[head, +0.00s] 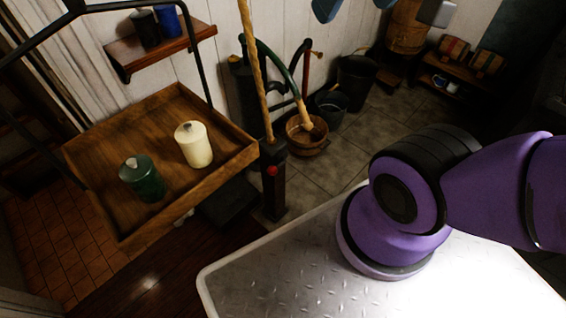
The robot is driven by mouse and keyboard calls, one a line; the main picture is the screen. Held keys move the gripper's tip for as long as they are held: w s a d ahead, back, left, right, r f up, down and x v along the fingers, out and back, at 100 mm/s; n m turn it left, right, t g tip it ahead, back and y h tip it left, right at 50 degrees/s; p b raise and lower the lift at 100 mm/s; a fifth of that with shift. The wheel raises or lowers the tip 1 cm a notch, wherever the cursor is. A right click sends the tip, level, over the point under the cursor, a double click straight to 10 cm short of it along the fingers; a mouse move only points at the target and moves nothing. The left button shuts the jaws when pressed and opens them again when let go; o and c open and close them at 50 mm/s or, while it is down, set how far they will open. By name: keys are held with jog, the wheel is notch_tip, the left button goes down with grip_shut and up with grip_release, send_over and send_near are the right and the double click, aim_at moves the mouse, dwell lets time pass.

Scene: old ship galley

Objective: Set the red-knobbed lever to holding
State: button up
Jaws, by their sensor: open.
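A small red knob (272,170) shows in the head view, just right of the wooden tray's corner. It sits in front of a dark upright post (273,195). The lever's arm cannot be made out against the dark post, and I see no readable position marks, so I cannot tell its setting. My gripper is out of view; only purple links of my arm show at the right, well apart from the knob.
A hanging wooden tray (110,150) holds a green jar (142,178) and a cream jar (194,145). A rope (256,75) runs down near the post. A wooden tub (305,140) and dark bucket (331,107) stand behind. Tiled floor (350,150) shows beyond.

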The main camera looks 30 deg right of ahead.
jog(key=shift+c, duration=0.4)
jog(key=c, duration=0.4)
jog(key=shift+w, duration=0.35)
jog(key=shift+c, duration=0.4)
jog(key=w+d+f+m+g+y, duration=0.15)
jog(key=w+f+m, duration=0.25)
jog(key=w+f, duration=0.7)
jog(key=w+d+f+m+g+h, duration=0.1)
jog(key=w+d+f+m+g, duration=0.15)
jog(key=w+f, duration=0.9)
jog(key=m+y, duration=0.4)
jog(key=m, duration=0.7)
send_near(274, 167)
jog(key=f, duration=0.2)
jog(key=x, duration=1)
jog(key=shift+a+r, duration=0.1)
jog(key=shift+a, duration=0.35)
